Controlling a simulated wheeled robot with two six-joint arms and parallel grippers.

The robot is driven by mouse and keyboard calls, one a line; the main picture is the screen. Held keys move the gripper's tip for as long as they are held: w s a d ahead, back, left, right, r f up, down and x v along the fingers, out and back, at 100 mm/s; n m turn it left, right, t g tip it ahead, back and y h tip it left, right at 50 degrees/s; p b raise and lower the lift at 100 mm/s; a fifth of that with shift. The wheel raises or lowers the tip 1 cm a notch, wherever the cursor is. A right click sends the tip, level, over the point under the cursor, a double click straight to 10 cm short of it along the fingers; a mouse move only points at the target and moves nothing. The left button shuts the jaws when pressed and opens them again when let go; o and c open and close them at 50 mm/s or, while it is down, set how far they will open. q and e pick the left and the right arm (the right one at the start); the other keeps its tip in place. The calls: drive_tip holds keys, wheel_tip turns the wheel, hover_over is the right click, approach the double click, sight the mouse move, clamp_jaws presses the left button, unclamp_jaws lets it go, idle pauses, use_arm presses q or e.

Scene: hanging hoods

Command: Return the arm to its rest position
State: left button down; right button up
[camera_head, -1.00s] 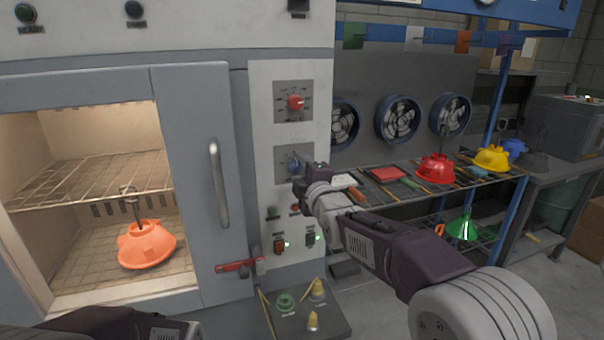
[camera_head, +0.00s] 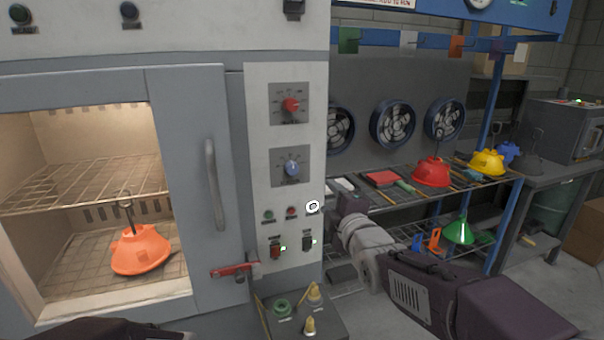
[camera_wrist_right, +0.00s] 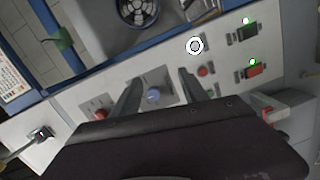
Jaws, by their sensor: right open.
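My right arm comes in from the lower right in the head view. Its gripper (camera_head: 343,202) is just right of the control panel (camera_head: 261,130), below and to the right of the blue knob (camera_head: 292,168), and apart from it. In the wrist view the right gripper (camera_wrist_right: 158,88) is open and empty, with the blue knob (camera_wrist_right: 153,95) showing beyond and between its fingers. Above the blue knob is a red knob (camera_head: 291,104). Part of my left arm shows at the bottom left; its gripper is out of view.
An oven with a handled door (camera_head: 213,185) stands left, with an orange hood (camera_head: 140,250) inside. A shelf (camera_head: 400,205) at right holds a red hood (camera_head: 432,172) and a yellow hood (camera_head: 487,163). A small box with knobs (camera_head: 290,325) sits below the panel.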

drive_tip(key=s+d+f+m+g+h, duration=0.1)
drive_tip(key=s+d+f+m+g, duration=0.15)
drive_tip(key=f, duration=0.55)
drive_tip(key=s+d+f+m+g+h, duration=0.1)
drive_tip(key=d+f+m+g+h, duration=0.1)
drive_tip(key=d+f, duration=0.35)
drive_tip(key=s+d+f+m+g, duration=0.1)
drive_tip(key=s+f+m+g, duration=0.5)
drive_tip(key=s+f, duration=0.5)
drive_tip(key=s+d+f+m+g, duration=0.1)
drive_tip(key=s+f+m+g, duration=0.4)
drive_tip(key=s+f+m, duration=0.6)
wheel_tip(320, 180, up, 18)
drive_tip(key=s+n+p, duration=0.1)
drive_tip(key=n+p, duration=0.2)
drive_tip(key=p, duration=1.2)
drive_tip(key=shift+s+a+f, duration=0.15)
drive_tip(key=shift+s+f, duration=0.05)
drive_tip(key=shift+s, duration=0.15)
